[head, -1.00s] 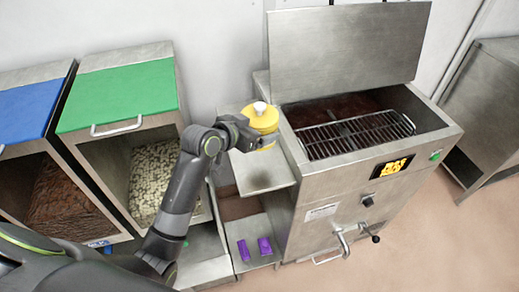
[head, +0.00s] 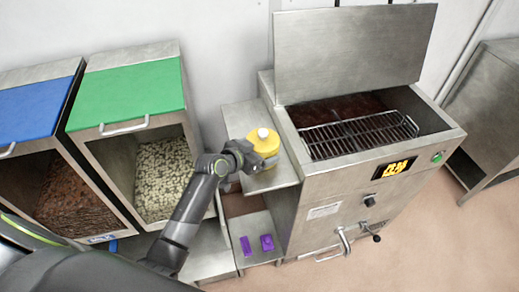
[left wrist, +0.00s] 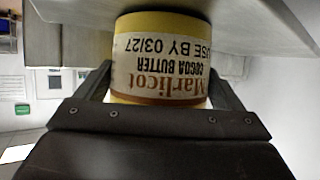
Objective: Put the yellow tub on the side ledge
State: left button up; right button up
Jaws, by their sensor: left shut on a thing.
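The yellow tub (head: 264,140), with a white knob on its lid, is over the side ledge (head: 283,178), a steel shelf on the left flank of the machine. My left gripper (head: 247,156) is shut on the tub from its left side and holds it upright. In the left wrist view the tub (left wrist: 160,60) sits between the two fingers (left wrist: 160,88), its cocoa butter label upside down. The ledge (left wrist: 230,12) fills the top of that view, close to the tub's base. I cannot tell whether they touch. My right gripper is not in view.
The steel machine (head: 330,195) with a wire rack (head: 360,134) and raised lid (head: 352,52) stands right of the ledge. Purple pieces (head: 266,242) lie on a lower shelf. Bins with green (head: 128,97) and blue (head: 30,107) lids stand left. The ledge's back is bare.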

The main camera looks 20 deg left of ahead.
pick_arm(q)
jog(key=shift+f, duration=0.1)
jog(key=o, duration=1.1)
jog(key=shift+r, duration=0.2)
jog(key=shift+s, duration=0.2)
jog(key=b+v, duration=0.2)
jog(key=v, duration=0.9)
jog(key=shift+s+a+r, duration=0.15)
jog(key=shift+s, duration=0.1)
